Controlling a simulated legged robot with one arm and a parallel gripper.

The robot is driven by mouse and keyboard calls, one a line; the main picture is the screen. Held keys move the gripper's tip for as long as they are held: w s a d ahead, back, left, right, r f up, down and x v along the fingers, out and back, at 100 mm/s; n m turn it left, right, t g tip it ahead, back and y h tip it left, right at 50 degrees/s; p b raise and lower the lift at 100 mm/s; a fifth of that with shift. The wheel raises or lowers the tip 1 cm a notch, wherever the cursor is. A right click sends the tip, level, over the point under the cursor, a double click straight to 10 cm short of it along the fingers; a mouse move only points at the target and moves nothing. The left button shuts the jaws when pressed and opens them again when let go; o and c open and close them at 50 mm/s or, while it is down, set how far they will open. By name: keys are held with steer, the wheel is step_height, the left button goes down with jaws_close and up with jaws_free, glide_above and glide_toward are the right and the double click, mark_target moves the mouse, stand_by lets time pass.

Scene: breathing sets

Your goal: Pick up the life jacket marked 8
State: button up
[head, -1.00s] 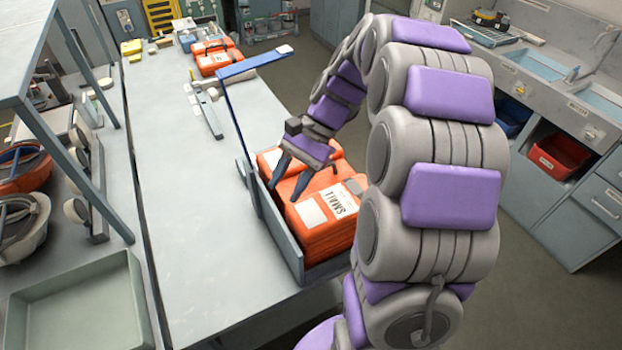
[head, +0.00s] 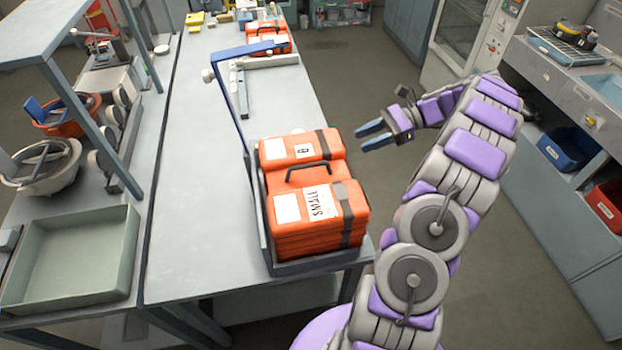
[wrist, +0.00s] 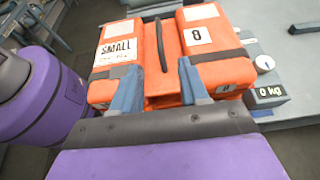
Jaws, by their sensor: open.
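The orange life jacket (head: 305,225) lies in a shallow grey tray (head: 262,215) on the near right part of the bench. It has two padded lobes with a dark handle between them. The near lobe carries a "SMALL" label and the far one a white label marked 8 (wrist: 197,36), legible in the wrist view. My gripper (head: 364,138) is open and empty, to the right of the jacket and clear of it in the head view. In the wrist view its two blue fingers (wrist: 157,68) point toward the jacket, overlapping its near side.
A blue post with an overhanging bar (head: 240,95) stands at the tray's left side. Another orange pack (head: 268,38) lies farther back. An empty green tray (head: 75,255) is at left. The floor right of the bench is open.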

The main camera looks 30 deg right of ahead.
steer(key=f+b, duration=0.1)
steer(key=b, duration=0.5)
glide_toward(309, 165)
steer(key=x, duration=0.5)
steer(key=shift+w+f, duration=0.15)
steer(key=shift+f, duration=0.2)
steer(key=b+x, duration=0.2)
steer(key=x, duration=0.3)
steer(key=shift+d, duration=0.1)
jaws_close()
stand_by(0.6)
